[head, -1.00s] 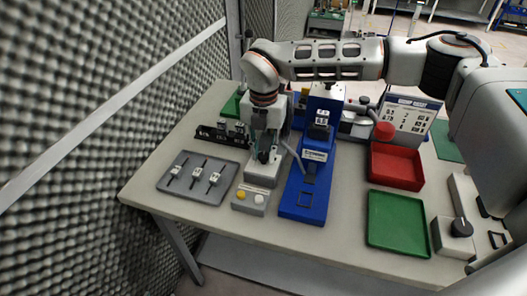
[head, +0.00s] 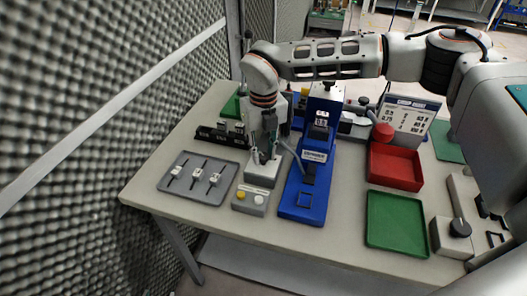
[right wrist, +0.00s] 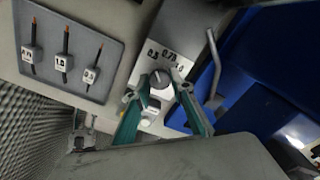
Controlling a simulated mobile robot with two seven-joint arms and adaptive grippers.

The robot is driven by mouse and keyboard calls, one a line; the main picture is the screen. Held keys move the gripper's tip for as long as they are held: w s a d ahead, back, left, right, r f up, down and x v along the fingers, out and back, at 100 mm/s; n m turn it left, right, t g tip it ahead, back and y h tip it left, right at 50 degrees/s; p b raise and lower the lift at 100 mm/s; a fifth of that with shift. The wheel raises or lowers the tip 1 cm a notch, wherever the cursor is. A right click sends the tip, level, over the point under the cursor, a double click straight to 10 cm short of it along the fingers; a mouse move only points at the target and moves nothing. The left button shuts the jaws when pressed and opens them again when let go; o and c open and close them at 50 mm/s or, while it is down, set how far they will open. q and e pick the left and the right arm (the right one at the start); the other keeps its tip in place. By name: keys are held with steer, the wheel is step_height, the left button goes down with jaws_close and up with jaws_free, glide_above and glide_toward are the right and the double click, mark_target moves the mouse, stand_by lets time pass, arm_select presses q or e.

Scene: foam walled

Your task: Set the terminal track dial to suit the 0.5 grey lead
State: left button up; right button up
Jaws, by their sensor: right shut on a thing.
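The terminal track dial (right wrist: 162,78) is a dark round knob on a pale unit, with 0.5, 0.75 and 1.0 printed around its far side. My right gripper (right wrist: 157,88) is shut on the dial, one teal finger on each side. I cannot clearly read which number the dial points to. In the head view my right gripper (head: 265,152) is over the pale unit (head: 262,173) and hides the dial. Labelled leads lie on a grey tray (head: 172,199); the one marked 0.5 (right wrist: 91,75) is at the right in the right wrist view. My left gripper is not in view.
A blue press (head: 302,207) stands just right of the pale unit, its grey lever close to my right gripper. A small box with yellow and white buttons (head: 250,199) is in front. Red (head: 397,183) and green (head: 395,242) trays lie to the right.

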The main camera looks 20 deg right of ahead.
mark_target(263, 156)
stand_by(0.4)
steer(key=o, duration=1.1)
steer(key=shift+o, duration=0.2)
steer(key=shift+r, duration=0.1)
step_height(263, 156, up, 12)
